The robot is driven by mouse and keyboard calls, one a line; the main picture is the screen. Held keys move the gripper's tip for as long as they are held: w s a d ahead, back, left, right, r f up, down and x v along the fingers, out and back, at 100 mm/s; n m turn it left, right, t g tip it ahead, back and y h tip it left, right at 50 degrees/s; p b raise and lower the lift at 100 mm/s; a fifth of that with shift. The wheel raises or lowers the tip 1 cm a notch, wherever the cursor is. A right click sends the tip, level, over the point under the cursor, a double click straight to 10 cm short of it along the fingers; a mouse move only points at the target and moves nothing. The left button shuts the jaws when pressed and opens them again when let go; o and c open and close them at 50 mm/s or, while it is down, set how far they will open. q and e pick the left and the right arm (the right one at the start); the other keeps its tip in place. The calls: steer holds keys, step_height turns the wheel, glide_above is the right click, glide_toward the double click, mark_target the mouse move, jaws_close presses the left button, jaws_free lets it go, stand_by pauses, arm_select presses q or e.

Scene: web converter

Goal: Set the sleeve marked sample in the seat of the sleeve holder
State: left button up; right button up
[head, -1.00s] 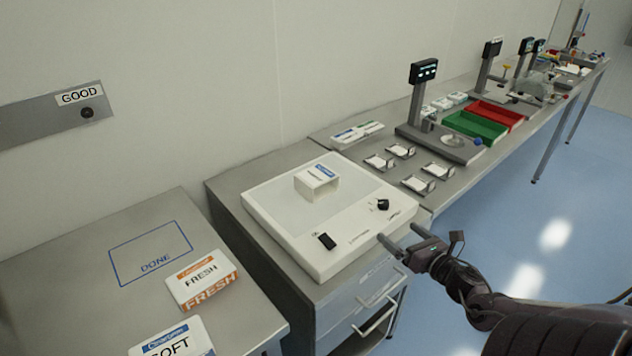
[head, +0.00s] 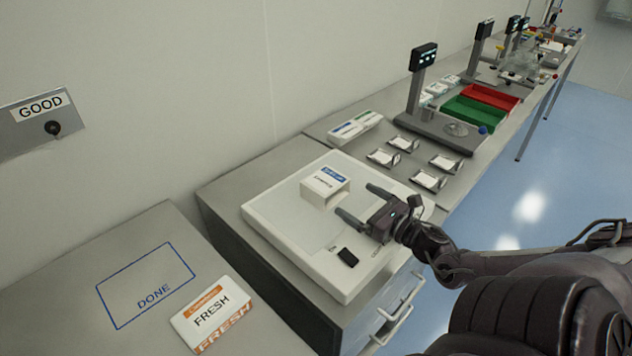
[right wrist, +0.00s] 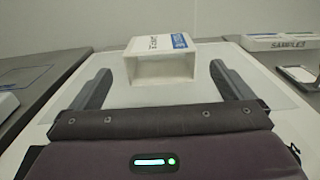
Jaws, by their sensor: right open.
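A white open-ended sleeve (head: 325,186) with a blue label stands on the pale plate of a white flat unit (head: 290,245); its print is too small to read. It also shows in the right wrist view (right wrist: 161,70), open end facing me. My right gripper (head: 358,204) is open and empty, just short of the sleeve, with its fingers to either side of the opening and apart from it. A low white piece (right wrist: 281,43) reading SAMPLE lies at the far right in the wrist view. I cannot tell which part is the holder's seat. My left gripper is out of view.
A FRESH carton (head: 212,312) lies by the DONE outline (head: 147,285) on the left table. Small trays (head: 428,180), a scale (head: 430,125), a green bin (head: 473,111) and a red bin (head: 490,97) stand on the bench beyond. The DONE outline is empty.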

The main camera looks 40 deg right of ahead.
mark_target(325, 180)
steer(key=w, duration=0.3)
steer(key=w+b, duration=0.1)
steer(key=w, duration=0.1)
steer(key=shift+w+a, duration=0.2)
steer(key=shift+w, duration=0.5)
steer(key=shift+w+a+r, duration=0.1)
steer(key=shift+w, duration=0.35)
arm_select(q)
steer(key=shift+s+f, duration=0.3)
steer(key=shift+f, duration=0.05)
arm_select(e)
steer(key=shift+w+a, duration=0.15)
steer(key=shift+w, duration=1)
steer(key=shift+w+a, duration=0.1)
steer(key=shift+w, duration=1)
steer(key=c, duration=0.7)
